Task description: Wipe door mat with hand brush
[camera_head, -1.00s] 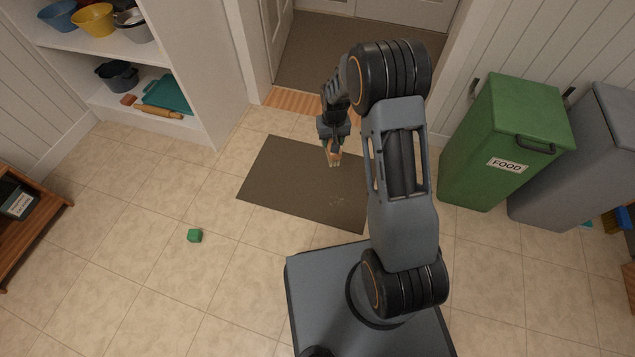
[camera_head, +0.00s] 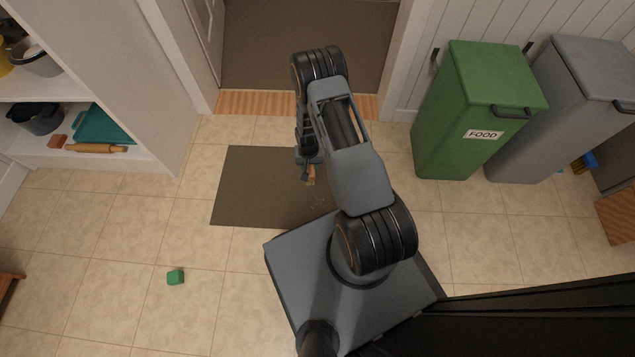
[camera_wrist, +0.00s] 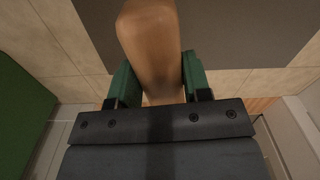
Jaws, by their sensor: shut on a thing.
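The door mat (camera_head: 255,190) is a dark brown rectangle lying flat on the tiles in front of a doorway. A faint light patch of specks shows on its right part, beside my arm. My gripper (camera_head: 308,178) is over the mat. In the wrist view my gripper (camera_wrist: 153,85) has its green fingers shut on the wooden hand brush (camera_wrist: 150,40). A small part of the brush also shows in the head view (camera_head: 311,172). Its bristles are hidden, and I cannot tell whether it touches the mat. My arm and base cover the mat's right side.
A green bin (camera_head: 470,115) marked FOOD and a grey bin (camera_head: 570,110) stand at the right wall. A white shelf (camera_head: 120,60) with bowls, a teal tray and a rolling pin is at left.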

